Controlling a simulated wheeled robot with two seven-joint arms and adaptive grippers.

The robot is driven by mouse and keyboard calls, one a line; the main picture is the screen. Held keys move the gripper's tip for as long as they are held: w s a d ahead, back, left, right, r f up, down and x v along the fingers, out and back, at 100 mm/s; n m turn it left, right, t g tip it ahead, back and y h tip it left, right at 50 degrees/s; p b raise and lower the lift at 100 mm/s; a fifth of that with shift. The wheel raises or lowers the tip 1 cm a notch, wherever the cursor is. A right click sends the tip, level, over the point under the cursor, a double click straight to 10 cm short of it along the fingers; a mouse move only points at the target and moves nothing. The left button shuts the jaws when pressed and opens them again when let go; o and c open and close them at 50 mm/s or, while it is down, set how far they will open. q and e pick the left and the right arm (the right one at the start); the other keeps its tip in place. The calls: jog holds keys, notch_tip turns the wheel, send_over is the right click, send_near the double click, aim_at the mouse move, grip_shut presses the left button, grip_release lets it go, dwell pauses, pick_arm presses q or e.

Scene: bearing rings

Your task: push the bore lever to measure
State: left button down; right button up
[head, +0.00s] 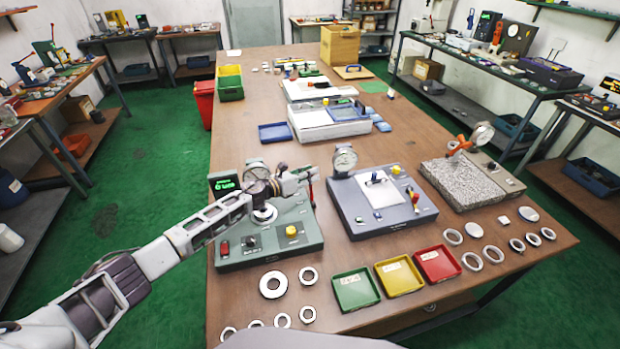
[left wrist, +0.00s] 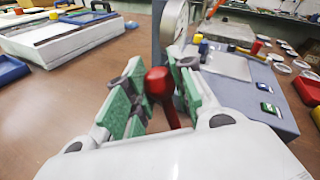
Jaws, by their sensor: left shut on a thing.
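The bore gauge station (head: 240,259) is a grey-green box at the near left of the table, with a green-lit display (head: 223,185), a dial and red and yellow buttons. A pale ring (head: 264,214) sits on it, partly hidden by my left arm. My left gripper (head: 303,179) is at the station's far right side. In the left wrist view its green-padded fingers close around the red knob of the bore lever (left wrist: 159,84). In the head view the lever is mostly hidden by the gripper. My right gripper is not in view.
A blue-grey dial station (head: 400,219) stands just right, then a granite block with a dial (head: 462,182). Green (head: 356,289), yellow (head: 398,277) and red (head: 438,264) trays lie in front. Several loose rings (head: 273,285) lie near the front edge.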

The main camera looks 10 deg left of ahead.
pick_arm(q)
jog(key=shift+w+a+r, duration=0.1)
jog(key=shift+w+a, duration=0.2)
jog(key=shift+w, duration=0.2)
jog(key=shift+r, duration=0.15)
jog(key=c, duration=1.6)
grip_release()
jog(key=o, duration=0.4)
jog(key=shift+w, duration=0.1)
jog(key=shift+o, duration=0.2)
jog(key=shift+f, duration=0.25)
jog(key=shift+s+b, duration=0.2)
jog(key=shift+b, duration=0.1)
jog(key=shift+v, duration=0.9)
jog(key=v, duration=1)
